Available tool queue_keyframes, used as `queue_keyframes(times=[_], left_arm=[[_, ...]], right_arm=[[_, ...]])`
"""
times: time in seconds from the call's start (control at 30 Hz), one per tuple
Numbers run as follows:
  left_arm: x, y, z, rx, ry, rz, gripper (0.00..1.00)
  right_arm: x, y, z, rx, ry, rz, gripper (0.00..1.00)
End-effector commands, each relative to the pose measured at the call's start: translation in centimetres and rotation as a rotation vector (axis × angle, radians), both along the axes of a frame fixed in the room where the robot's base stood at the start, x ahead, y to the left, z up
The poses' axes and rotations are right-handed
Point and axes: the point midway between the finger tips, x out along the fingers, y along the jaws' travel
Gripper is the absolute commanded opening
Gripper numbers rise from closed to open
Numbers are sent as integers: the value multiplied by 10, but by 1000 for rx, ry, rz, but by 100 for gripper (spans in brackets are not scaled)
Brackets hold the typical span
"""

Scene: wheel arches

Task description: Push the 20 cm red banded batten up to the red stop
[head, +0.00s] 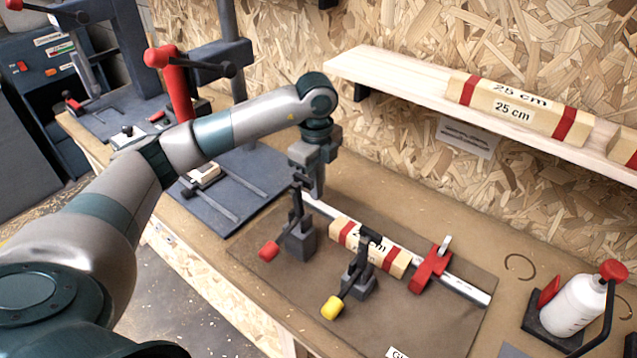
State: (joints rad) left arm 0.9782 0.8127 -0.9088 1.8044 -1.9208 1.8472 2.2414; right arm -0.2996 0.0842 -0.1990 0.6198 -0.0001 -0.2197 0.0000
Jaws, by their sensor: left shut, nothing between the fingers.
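The red-banded wooden batten (346,232) lies along a white rail (466,290) on a brown mat. Its label is partly hidden by a clamp arm, so I cannot read its length. The red stop (431,268) sits on the rail just right of the batten's right end; I cannot tell whether they touch. My left gripper (318,192) is shut and empty, pointing down near the rail's left end. It is to the left of the batten and looks apart from it. My right gripper is not in view.
A red-handled clamp (298,241) and a yellow-handled clamp (361,281) stand in front of the rail. A shelf (408,88) above holds a 25 cm banded batten (515,108). A white bottle (578,305) stands at right. A drill-press-like machine is at left.

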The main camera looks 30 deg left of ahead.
Motion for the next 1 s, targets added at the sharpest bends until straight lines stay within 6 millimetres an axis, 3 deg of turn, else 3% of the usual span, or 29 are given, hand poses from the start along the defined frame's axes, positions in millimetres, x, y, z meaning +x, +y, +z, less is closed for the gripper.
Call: queue_keyframes(times=[0.43,0.7,1.0], left_arm=[[-1,0,-75,2,4,0,0],[-5,-32,-73,0,2,-3,0],[-6,-39,-76,1,1,-1,0]], right_arm=[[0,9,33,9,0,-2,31],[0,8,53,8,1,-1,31],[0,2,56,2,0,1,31]])
